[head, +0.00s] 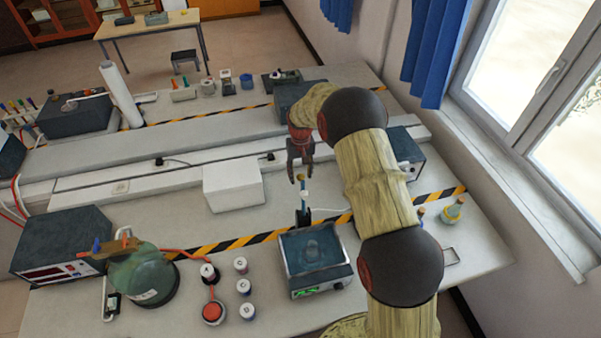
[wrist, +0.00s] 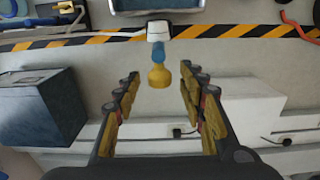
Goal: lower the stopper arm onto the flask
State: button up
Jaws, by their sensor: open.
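My gripper (head: 301,160) hangs over the middle of the bench, open, fingers pointing down. In the wrist view my gripper (wrist: 160,90) has its fingers spread on both sides of a slim piece (wrist: 158,60) with a yellow bulb end, blue middle and white collar. It appears to be the upright tan-topped blue piece (head: 303,192) below my fingers in the head view; I see no contact. A large round green glass flask (head: 145,278) stands at the left with a tan piece at its neck. I cannot tell which part is the stopper arm.
A white box (head: 233,186) is left of my gripper. Several small jars (head: 243,286) stand beside the green flask. A small stoppered flask (head: 452,210) is at the right, near the window.

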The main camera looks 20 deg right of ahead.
jog(key=shift+w+f, duration=0.1)
jog(key=shift+c, duration=0.6)
jog(key=shift+c, duration=0.6)
jog(key=c, duration=0.8)
grip_shut()
